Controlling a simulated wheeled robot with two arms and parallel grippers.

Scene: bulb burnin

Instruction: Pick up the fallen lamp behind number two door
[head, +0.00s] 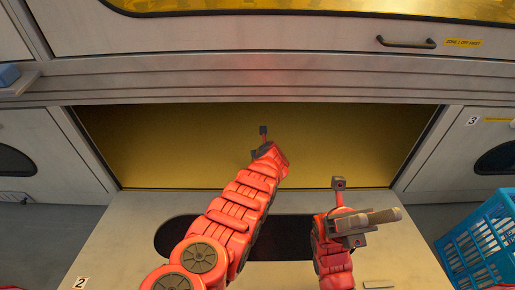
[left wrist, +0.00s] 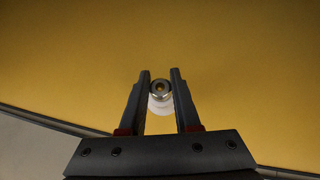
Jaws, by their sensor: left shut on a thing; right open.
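The number two door (head: 110,235) is folded down flat in front of its yellow-lit bay (head: 200,140). My left arm reaches over it into the bay. In the left wrist view my left gripper (left wrist: 160,74) is shut on the lamp (left wrist: 160,89), which shows a metal ring end and a white body between the fingers. In the head view the left gripper (head: 260,148) is mostly hidden by its own arm, and the lamp cannot be made out. My right gripper (head: 378,218) is open and empty above the right part of the door.
A closed drawer front with a handle (head: 405,42) and a yellow label runs above the bay. Door three (head: 480,140) is at the right and another closed door (head: 45,140) at the left. A blue crate (head: 480,240) stands at the lower right.

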